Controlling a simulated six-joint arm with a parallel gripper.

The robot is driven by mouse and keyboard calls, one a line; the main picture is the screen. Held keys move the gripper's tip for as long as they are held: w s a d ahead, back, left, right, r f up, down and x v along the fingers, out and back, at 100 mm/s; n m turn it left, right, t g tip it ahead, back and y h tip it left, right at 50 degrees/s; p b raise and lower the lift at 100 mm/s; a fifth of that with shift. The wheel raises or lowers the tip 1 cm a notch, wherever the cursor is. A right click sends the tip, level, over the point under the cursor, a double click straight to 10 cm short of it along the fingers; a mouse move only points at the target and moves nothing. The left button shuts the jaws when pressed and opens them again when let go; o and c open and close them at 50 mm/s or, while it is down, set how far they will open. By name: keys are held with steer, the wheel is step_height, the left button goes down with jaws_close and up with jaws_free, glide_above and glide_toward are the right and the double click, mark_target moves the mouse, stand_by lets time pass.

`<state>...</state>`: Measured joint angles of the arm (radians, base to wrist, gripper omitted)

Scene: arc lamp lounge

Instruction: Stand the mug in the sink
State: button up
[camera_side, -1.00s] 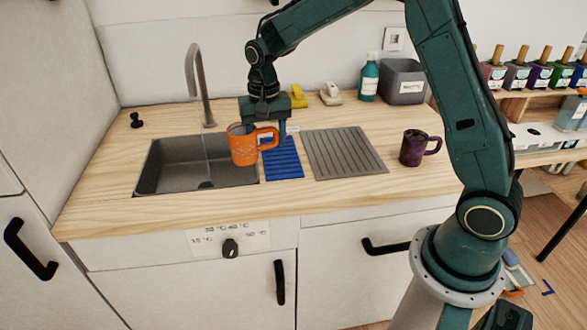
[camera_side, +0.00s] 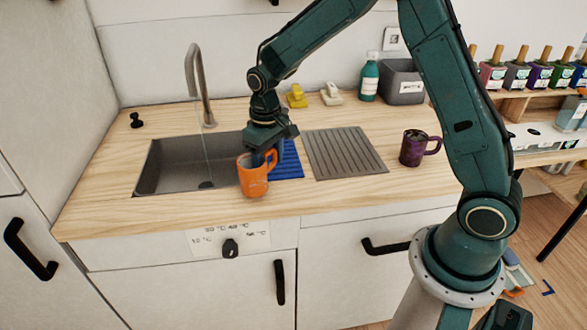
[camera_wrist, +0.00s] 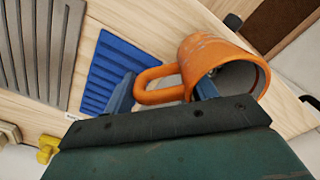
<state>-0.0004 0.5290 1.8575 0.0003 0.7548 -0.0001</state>
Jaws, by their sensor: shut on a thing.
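The orange mug (camera_side: 253,179) is held by my gripper (camera_side: 268,147) at the front right corner of the sink (camera_side: 172,172). In the side view it overlaps the sink's rim and the wooden counter, and its height above them is hard to tell. In the wrist view the mug (camera_wrist: 218,62) lies tilted with its mouth toward the lower right. Its handle passes between my gripper's fingers (camera_wrist: 163,92), and the right finger's tip is partly hidden at the mug. The grey sink basin looks empty, with a thin pale stream below the tap (camera_side: 196,80).
A blue ribbed mat (camera_side: 287,162) and a grey ridged drainboard (camera_side: 345,153) lie right of the sink. A dark purple mug (camera_side: 413,148) stands farther right. A green bottle (camera_side: 369,80) and grey bin (camera_side: 403,82) stand at the back. The counter left of the sink is mostly clear.

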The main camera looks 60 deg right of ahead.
steer(key=shift+s+a+r+m, duration=0.1)
steer(key=shift+s+a+m, duration=0.15)
steer(key=shift+s+m, duration=0.25)
steer(key=shift+s+a+m, duration=0.25)
steer(key=shift+s+m, duration=0.2)
steer(key=shift+m, duration=0.05)
steer(key=s+a+m, duration=0.3)
steer(key=s+m, duration=0.8)
steer(key=s, duration=0.1)
steer(key=shift+a+f+m, duration=0.2)
steer(key=shift+a+m, duration=0.2)
steer(key=shift+w, duration=0.1)
steer(key=w+a, duration=0.2)
steer(key=w, duration=3)
steer(key=f, duration=0.7)
steer(key=shift+d+f, duration=0.2)
steer(key=shift+f, duration=0.05)
steer(key=shift+s, duration=0.1)
steer(key=shift+f, duration=2.2)
